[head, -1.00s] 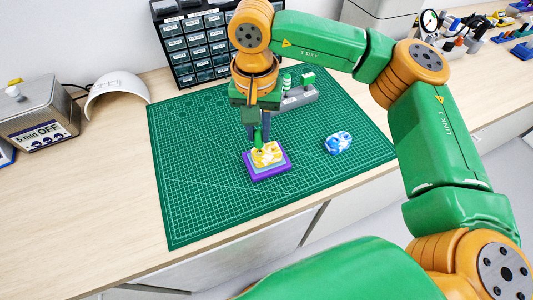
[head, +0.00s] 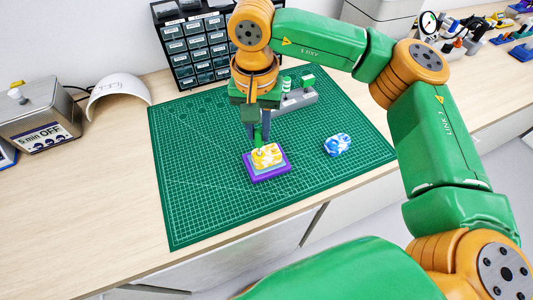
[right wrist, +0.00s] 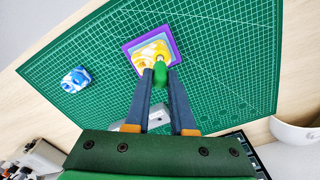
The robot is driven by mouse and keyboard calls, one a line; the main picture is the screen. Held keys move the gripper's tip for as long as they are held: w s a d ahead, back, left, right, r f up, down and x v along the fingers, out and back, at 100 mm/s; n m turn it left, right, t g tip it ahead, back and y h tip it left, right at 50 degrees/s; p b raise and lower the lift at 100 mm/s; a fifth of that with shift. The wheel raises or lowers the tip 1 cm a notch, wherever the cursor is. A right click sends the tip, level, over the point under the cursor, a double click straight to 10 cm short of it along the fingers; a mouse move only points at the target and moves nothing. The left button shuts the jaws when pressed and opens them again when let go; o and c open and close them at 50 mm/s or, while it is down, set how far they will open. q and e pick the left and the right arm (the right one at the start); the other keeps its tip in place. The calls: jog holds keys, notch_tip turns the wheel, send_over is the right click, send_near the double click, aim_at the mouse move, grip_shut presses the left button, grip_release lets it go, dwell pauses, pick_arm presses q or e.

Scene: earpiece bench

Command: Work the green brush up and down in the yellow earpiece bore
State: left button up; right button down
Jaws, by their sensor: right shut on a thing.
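The yellow and white marbled earpiece (head: 267,156) sits on a purple and light-blue base on the cutting mat. It also shows in the right wrist view (right wrist: 150,54). My right gripper (head: 261,142) is directly above it, fingers pointing down. It is shut on the green brush (right wrist: 161,74), which stands about upright between the fingertips. The brush's lower end meets the earpiece's top and appears to be in the bore. The bore opening is hidden by the brush, so depth cannot be told. My left gripper is not in view.
A blue and white marbled earpiece (head: 338,144) lies on the mat to the right. A grey holder (head: 298,100) with green items stands behind the gripper. A drawer cabinet (head: 200,45) is at the back, a metal box with a display (head: 42,112) at left. The mat's left side is clear.

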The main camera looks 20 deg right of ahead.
jog(key=shift+r+p, duration=2.85)
jog(key=shift+r, duration=0.75)
jog(key=shift+f, duration=0.1)
